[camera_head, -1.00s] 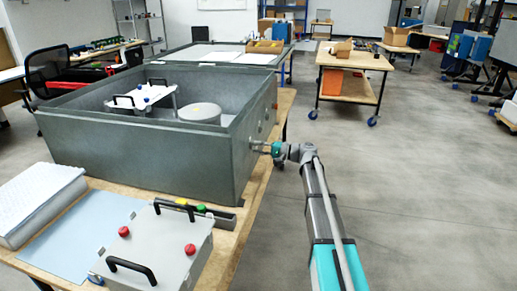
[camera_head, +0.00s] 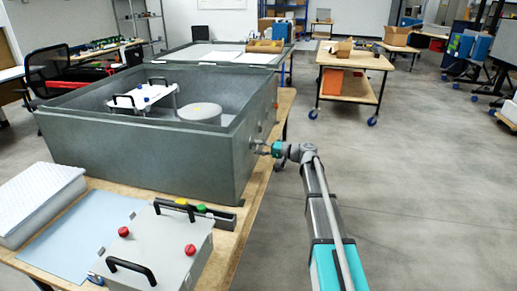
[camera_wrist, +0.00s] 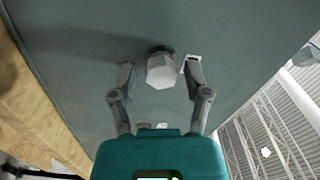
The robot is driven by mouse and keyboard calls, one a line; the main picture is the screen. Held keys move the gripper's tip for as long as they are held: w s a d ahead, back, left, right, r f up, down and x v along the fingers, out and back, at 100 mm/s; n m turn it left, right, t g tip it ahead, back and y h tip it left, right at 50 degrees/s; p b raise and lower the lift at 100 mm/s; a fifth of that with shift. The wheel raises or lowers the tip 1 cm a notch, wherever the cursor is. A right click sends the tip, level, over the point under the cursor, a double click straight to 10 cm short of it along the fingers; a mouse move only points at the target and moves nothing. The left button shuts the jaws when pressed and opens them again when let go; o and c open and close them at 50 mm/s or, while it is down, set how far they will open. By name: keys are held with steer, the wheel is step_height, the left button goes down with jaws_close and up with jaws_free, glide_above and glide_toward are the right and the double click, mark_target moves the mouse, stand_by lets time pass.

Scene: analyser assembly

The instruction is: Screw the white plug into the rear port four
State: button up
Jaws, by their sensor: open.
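The white plug (camera_wrist: 161,72) shows in the wrist view as a pale, many-sided head in front of a dark round ring on the grey wall of the box (camera_wrist: 235,30). My gripper (camera_wrist: 160,68) is open, with one finger on each side of the plug and a visible gap to the left finger. The right fingertip is close to the plug; I cannot tell whether it touches. The plug's thread and seating are hidden behind its head. In the head view my gripper (camera_head: 262,149) is at the right outer wall of the grey box (camera_head: 140,155); the plug is too small to make out there.
The box stands on a wooden table (camera_head: 228,245). A grey unit with black handles and red knobs (camera_head: 165,245) is at the front. Inside the box are a white plate with handles (camera_head: 145,97) and a round drum (camera_head: 199,113). The floor to the right is free.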

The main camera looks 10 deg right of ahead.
steer(key=n, duration=1.5)
steer(key=shift+w+r+n, duration=0.1)
steer(key=shift+w+n, duration=0.05)
steer(key=shift+n, duration=0.15)
steer(key=n, duration=0.5)
stand_by(0.4)
jaws_close()
steer(key=shift+t, duration=0.3)
